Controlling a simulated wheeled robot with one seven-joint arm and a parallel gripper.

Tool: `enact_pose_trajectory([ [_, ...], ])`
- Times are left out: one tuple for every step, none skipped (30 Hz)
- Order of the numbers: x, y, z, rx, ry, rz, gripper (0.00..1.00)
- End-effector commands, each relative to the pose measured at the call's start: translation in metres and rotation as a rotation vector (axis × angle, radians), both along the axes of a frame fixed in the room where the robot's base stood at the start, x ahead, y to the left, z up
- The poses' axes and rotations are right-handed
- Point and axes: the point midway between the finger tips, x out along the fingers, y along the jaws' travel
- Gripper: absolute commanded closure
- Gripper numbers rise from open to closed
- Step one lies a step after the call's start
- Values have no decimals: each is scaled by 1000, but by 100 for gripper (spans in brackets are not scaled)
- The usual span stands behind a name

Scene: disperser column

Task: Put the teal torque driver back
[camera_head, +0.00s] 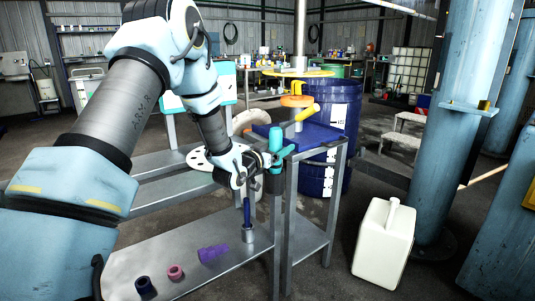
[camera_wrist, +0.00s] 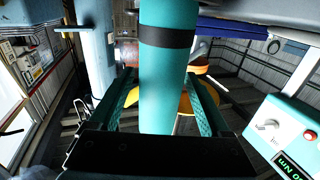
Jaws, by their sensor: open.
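The teal torque driver (camera_head: 276,138) stands upright at the near left corner of the blue-topped stand. Its thick teal handle with a black band (camera_wrist: 165,75) fills the middle of the wrist view. My gripper (camera_head: 262,180) is at the driver, just below the handle top in the head view. In the wrist view my gripper (camera_wrist: 160,105) has its two fingers apart, one on each side of the handle. Whether either finger touches it I cannot tell. The driver's lower end is hidden.
A blue-handled tool (camera_head: 247,212) stands in a metal cup on the grey bench, near a purple cone (camera_head: 212,252), a pink ring (camera_head: 175,272) and a dark ring (camera_head: 145,287). A white canister (camera_head: 384,240) stands on the floor. A box with a green display (camera_wrist: 285,140) is at right.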

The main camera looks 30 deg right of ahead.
Motion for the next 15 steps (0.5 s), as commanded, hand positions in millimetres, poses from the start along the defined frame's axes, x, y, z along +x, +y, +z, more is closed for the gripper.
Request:
enact_pose_trajectory([
  [-4, 9, -2, 2, 1, 2, 19],
  [-7, 14, -2, 2, 1, 2, 19],
  [-11, 22, -2, 1, 0, 2, 19],
  [-14, 28, -3, 1, 2, 2, 19],
  [-17, 34, -3, 1, 2, 2, 19],
  [-22, 41, -2, 0, 1, 3, 19],
  [-25, 47, -2, 1, 2, 3, 19],
  [-28, 53, -3, 1, 2, 2, 19],
  [-32, 59, -2, 1, 0, 1, 19],
  [-35, 64, -2, 2, 1, 2, 19],
  [-37, 69, -2, 1, 0, 2, 19],
  [-40, 75, -2, 1, 0, 3, 19],
  [-42, 79, -2, 1, 0, 2, 19],
  [-45, 82, -2, 1, 0, 2, 19],
  [-47, 86, -1, 0, -1, 1, 19],
])
